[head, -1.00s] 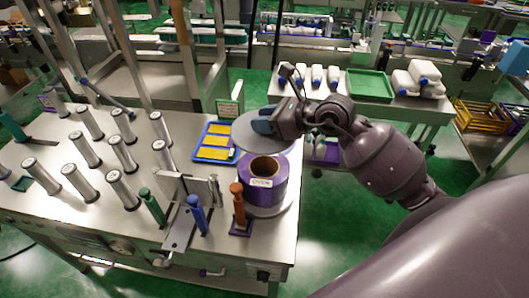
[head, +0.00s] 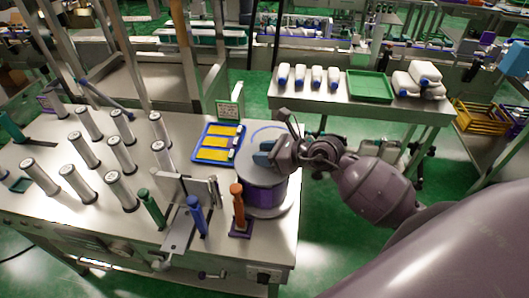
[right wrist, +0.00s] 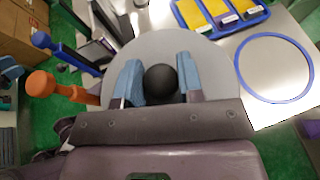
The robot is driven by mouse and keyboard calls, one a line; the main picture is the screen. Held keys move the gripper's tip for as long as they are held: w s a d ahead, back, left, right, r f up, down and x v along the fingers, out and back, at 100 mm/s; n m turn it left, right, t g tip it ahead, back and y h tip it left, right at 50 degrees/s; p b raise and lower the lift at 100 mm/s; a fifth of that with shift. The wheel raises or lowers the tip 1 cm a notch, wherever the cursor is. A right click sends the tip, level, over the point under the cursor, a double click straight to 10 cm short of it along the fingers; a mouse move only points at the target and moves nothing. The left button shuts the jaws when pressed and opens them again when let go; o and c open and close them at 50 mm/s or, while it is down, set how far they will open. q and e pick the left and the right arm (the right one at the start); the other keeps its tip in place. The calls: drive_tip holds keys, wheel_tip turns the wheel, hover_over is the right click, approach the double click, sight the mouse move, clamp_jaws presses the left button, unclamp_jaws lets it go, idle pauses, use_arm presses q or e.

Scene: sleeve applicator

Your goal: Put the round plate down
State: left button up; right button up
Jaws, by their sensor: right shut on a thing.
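The round plate (head: 252,172) is a flat grey disc. It lies level over the purple roll (head: 265,194), covering the roll's top and label; I cannot tell whether it touches the roll. My right gripper (head: 265,156) is shut on the plate's black knob. In the right wrist view the blue fingers (right wrist: 160,82) sit either side of the dark round knob (right wrist: 161,80), with the plate (right wrist: 205,65) spread beneath. A blue ring outline (head: 269,130) marks the tabletop just behind the plate. My left gripper is in no view.
A blue tray with yellow compartments (head: 217,143) lies behind left of the plate. An orange-handled tool (head: 238,207) stands close at the roll's front left, with a blue handle (head: 197,215) beside it. Several silver cylinders stand on the left. The table's right edge is near the roll.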

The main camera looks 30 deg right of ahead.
drive_tip(key=shift+f, duration=0.3)
drive_tip(key=shift+f+b, duration=0.25)
drive_tip(key=shift+b, duration=0.05)
drive_tip(key=o, duration=1)
